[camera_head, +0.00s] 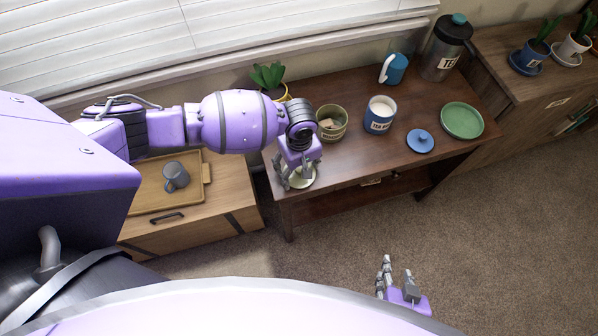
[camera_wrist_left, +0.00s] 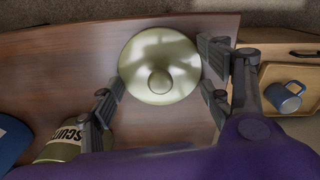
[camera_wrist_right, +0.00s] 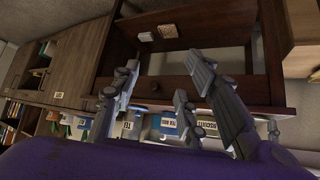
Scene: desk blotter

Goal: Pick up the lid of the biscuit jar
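The pale olive lid (camera_wrist_left: 172,50), round with a knob, lies flat on the dark wooden table (camera_wrist_left: 60,70). In the head view the lid (camera_head: 297,182) is partly hidden under my left gripper (camera_head: 299,174). In the left wrist view this gripper (camera_wrist_left: 163,88) is open, its fingers spread on either side of the lid. I cannot tell whether they touch it. The open biscuit jar (camera_head: 332,128) stands behind and right of the lid; part of its label shows in the left wrist view (camera_wrist_left: 66,140). My right gripper (camera_head: 398,282) is open and empty over the floor, in front of the table.
A blue-labelled jar (camera_head: 380,118), its blue lid (camera_head: 420,141), a green plate (camera_head: 462,120), a blue mug (camera_head: 393,69) and a large canister (camera_head: 446,48) stand on the table. A potted plant (camera_head: 268,78) is behind my left arm. A tray (camera_head: 150,190) with a mug (camera_head: 176,177) is at left.

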